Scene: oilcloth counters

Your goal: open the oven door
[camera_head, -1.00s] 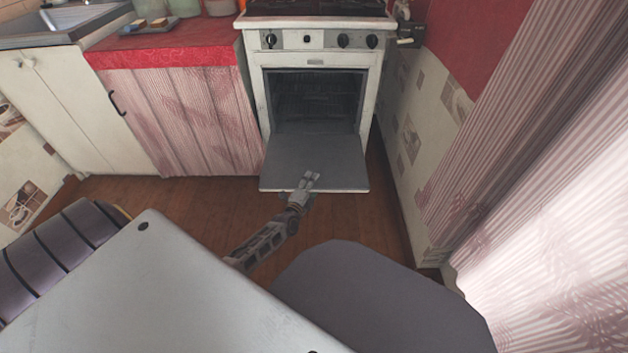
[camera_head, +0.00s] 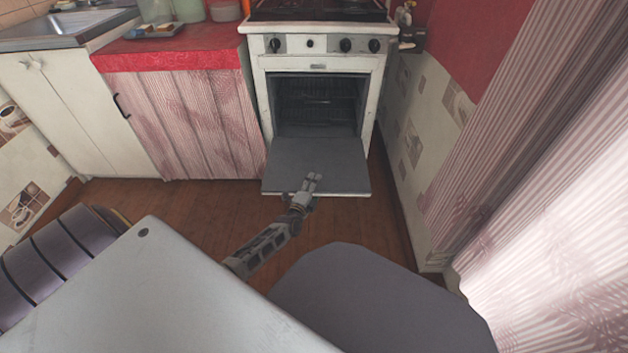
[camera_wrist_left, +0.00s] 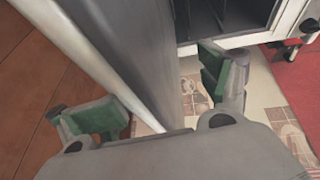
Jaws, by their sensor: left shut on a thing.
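The oven door (camera_head: 316,160) is swung down and lies about flat in front of the white oven (camera_head: 318,60). The dark oven cavity (camera_head: 318,98) is open to view, with racks inside. My left gripper (camera_head: 311,180) is at the door's front edge. In the left wrist view the grey door (camera_wrist_left: 150,45) runs between the two green-padded fingers of my left gripper (camera_wrist_left: 165,102), which is shut on it. The exact contact under the fingers is hidden. My right gripper is not in view.
A cabinet with a pink curtain (camera_head: 185,125) and red top stands left of the oven. A tiled wall (camera_head: 418,135) is close on the right. A grey seat-like surface (camera_head: 375,300) and a pale table (camera_head: 150,300) fill the foreground. Wooden floor (camera_head: 215,200) lies between.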

